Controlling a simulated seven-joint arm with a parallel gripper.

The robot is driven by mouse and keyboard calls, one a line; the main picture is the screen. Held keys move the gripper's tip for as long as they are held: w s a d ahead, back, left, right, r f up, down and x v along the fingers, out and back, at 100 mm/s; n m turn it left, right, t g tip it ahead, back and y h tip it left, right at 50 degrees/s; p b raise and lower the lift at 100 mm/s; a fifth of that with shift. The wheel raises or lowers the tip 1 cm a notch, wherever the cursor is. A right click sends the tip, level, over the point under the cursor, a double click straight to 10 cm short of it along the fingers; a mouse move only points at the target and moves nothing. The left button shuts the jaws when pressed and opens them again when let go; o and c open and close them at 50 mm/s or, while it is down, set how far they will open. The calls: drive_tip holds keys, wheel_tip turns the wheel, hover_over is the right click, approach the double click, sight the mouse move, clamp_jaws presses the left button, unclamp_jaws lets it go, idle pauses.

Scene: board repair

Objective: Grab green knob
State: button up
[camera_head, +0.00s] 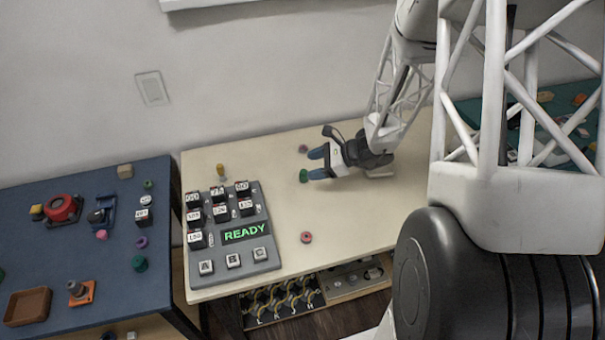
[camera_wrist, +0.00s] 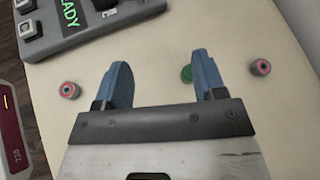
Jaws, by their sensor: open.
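The green knob (camera_head: 303,176) is a small round piece on the cream table, right of the grey keypad. In the head view it shows just beside the tip of my lower blue finger. My gripper (camera_head: 314,164) is open and empty. In the wrist view, the green knob (camera_wrist: 187,74) shows inside the gap between the fingertips of my gripper (camera_wrist: 158,65), close against the right finger, which hides part of it. I cannot tell whether the finger touches it.
A pink knob (camera_head: 303,149) lies behind the green one, and a red knob (camera_head: 307,238) lies nearer the front. The grey keypad (camera_head: 262,268) reading READY stands at the left. A blue table (camera_head: 70,265) with several parts is further left. Cream tabletop around the green knob is mostly clear.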

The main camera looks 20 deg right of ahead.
sight(303, 173)
drive_tip(key=w+d+f+m+t, duration=0.1)
drive_tip(key=f, duration=0.1)
drive_tip(key=w+d+f+m+t, duration=0.1)
drive_tip(key=d+f+m, duration=0.1)
drive_tip(key=w+d+f+m, duration=0.1)
drive_tip(key=f, duration=0.2)
drive_tip(key=shift+d+t, duration=0.2)
drive_tip(key=shift+t, duration=0.2)
drive_tip(key=shift+a, duration=0.1)
drive_tip(key=shift+x, duration=1.2)
drive_tip(key=shift+w, duration=0.1)
drive_tip(key=shift+x, duration=2.6)
drive_tip(key=c, duration=1)
